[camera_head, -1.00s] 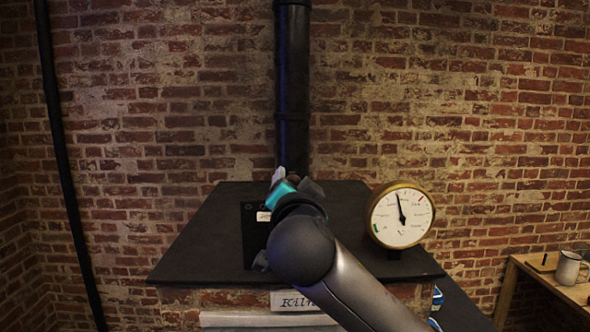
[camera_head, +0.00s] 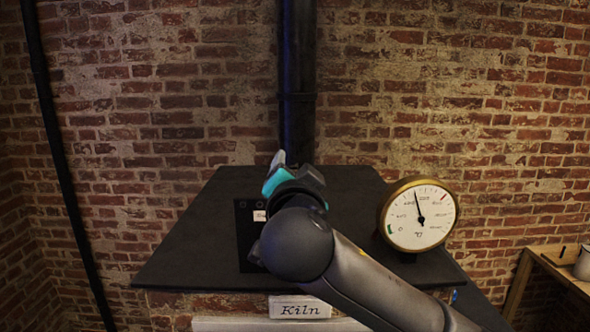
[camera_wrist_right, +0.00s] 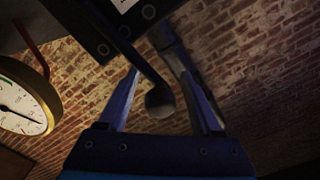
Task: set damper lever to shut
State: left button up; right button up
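The damper lever (camera_wrist_right: 148,68) is a dark bar with a round knob (camera_wrist_right: 160,101) at its end, seen in the right wrist view. It comes from a dark plate (camera_wrist_right: 96,32) with a white label. My right gripper (camera_wrist_right: 160,72) is open, with one blue finger on each side of the knob; I cannot tell whether either touches it. In the head view the right gripper (camera_head: 278,165) is over the kiln top (camera_head: 190,245), by the plate (camera_head: 246,248). My arm hides the lever there. My left gripper is not in view.
A black flue pipe (camera_head: 297,80) rises behind the gripper. A round brass gauge (camera_head: 418,215) stands to the right on the kiln top. A "Kiln" sign (camera_head: 300,307) is at the front. A wooden table (camera_head: 545,258) with a mug is at the far right.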

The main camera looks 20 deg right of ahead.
grip_shut()
dwell(0.3)
dwell(1.0)
